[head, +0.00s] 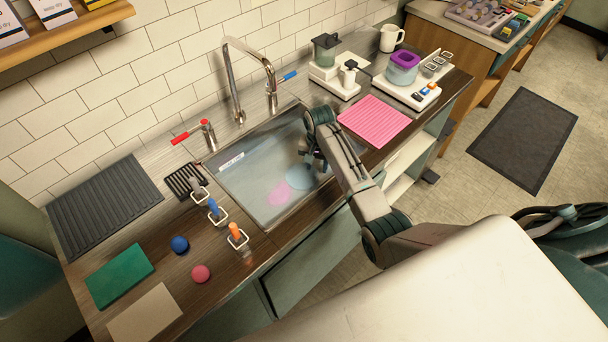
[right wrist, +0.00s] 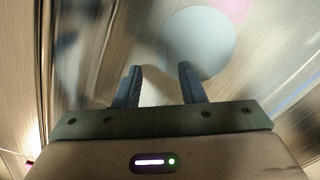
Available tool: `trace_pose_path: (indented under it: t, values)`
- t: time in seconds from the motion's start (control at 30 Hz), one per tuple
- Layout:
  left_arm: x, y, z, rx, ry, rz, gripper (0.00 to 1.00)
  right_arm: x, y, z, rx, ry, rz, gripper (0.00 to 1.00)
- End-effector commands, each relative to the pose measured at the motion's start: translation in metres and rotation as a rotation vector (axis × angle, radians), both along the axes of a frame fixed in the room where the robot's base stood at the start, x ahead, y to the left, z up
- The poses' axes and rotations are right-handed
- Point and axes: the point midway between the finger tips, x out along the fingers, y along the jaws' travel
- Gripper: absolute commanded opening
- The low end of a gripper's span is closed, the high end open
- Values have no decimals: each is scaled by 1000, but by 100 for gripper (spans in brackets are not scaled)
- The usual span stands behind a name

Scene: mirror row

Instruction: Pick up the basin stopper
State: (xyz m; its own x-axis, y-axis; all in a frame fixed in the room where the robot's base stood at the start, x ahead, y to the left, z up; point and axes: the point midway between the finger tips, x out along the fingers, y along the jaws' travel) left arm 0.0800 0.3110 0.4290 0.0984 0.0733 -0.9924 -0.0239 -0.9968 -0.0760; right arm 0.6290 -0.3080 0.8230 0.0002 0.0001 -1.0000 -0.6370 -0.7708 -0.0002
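A light blue round disc (head: 300,178) and a pink one (head: 278,194) lie in the sunken metal basin (head: 232,196). I cannot tell for sure which of them is the stopper. My right gripper (head: 319,163) reaches down over the basin's right side, by the blue disc, and partly hides that area. In the right wrist view my right gripper (right wrist: 160,74) has its two fingers apart with nothing between them. The pale blue disc (right wrist: 200,42) shows just beyond the fingertips, mostly past the right finger. My left gripper is not in view.
A tall faucet (head: 238,80) arches behind the basin, with a red-handled lever (head: 190,132) to its left. A pink ribbed mat (head: 373,121) lies right of the basin. Small colored-handled items (head: 236,233) stand along its left side.

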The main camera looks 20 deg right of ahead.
Motion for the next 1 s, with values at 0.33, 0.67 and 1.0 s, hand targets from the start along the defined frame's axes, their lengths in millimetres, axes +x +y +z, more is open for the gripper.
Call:
trace_pose_path:
  t: [0.33,0.67,1.0]
  values:
    - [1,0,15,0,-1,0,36,2,2,-39,0,1,0,36]
    - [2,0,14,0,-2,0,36,2,2,-43,0,0,0,30]
    - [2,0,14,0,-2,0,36,2,1,-43,0,0,0,0]
